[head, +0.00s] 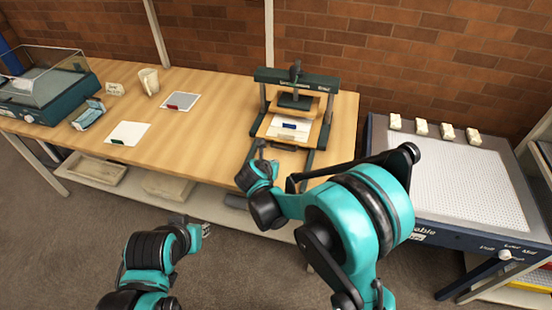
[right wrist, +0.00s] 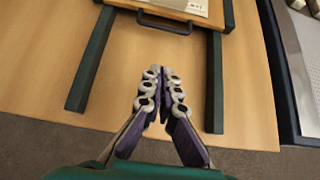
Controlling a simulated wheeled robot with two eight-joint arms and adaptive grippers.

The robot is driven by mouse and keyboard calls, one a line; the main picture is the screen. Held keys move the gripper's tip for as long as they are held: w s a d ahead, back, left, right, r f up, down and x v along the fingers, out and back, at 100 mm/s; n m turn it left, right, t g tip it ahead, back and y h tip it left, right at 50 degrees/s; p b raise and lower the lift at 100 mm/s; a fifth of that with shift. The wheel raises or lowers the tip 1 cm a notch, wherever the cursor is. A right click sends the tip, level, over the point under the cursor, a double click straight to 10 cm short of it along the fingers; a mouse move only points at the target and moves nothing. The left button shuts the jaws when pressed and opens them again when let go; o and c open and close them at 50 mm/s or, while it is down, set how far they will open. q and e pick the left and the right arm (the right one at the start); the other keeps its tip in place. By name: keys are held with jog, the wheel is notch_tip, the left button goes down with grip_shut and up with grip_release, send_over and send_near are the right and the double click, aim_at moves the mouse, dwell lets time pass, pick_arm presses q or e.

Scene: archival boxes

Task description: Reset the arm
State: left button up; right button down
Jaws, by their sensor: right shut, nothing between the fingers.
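My right arm, teal and black, reaches in from the lower right in the head view. Its gripper (head: 259,152) is over the table's front edge, just before the press-like stand. In the right wrist view the right gripper (right wrist: 162,78) is shut and empty, its fingers together above the wooden table between the stand's two dark green legs. My left arm is at the bottom of the head view, with its gripper (head: 198,226) low over the floor in front of the table. The left fingers are too small and partly hidden to read.
The green press stand (head: 296,78) holds a board with a white sheet (head: 289,128). A wooden table (head: 205,140) carries a clear-lidded box (head: 45,75), a mug (head: 149,81) and flat cards (head: 128,133). A perforated table (head: 460,180) with several small blocks stands at right.

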jog(key=s+d+r+m+g+y, duration=0.1)
jog(key=s+d+r+m, duration=0.45)
jog(key=s+m, duration=0.2)
jog(key=s+d+r+m+g, duration=0.1)
jog(key=s+d+r+m, duration=0.4)
jog(key=m, duration=0.4)
jog(key=s+d+m+y, duration=0.1)
jog(key=s+d+m, duration=0.1)
jog(key=s+m, duration=0.5)
jog(key=s+d+f+m+y, duration=0.1)
jog(key=s+d+m, duration=0.2)
jog(key=s+m, duration=0.5)
jog(key=shift+s+f+m+g, duration=0.2)
jog(key=shift+f+m+g, duration=0.1)
jog(key=shift+m, duration=0.15)
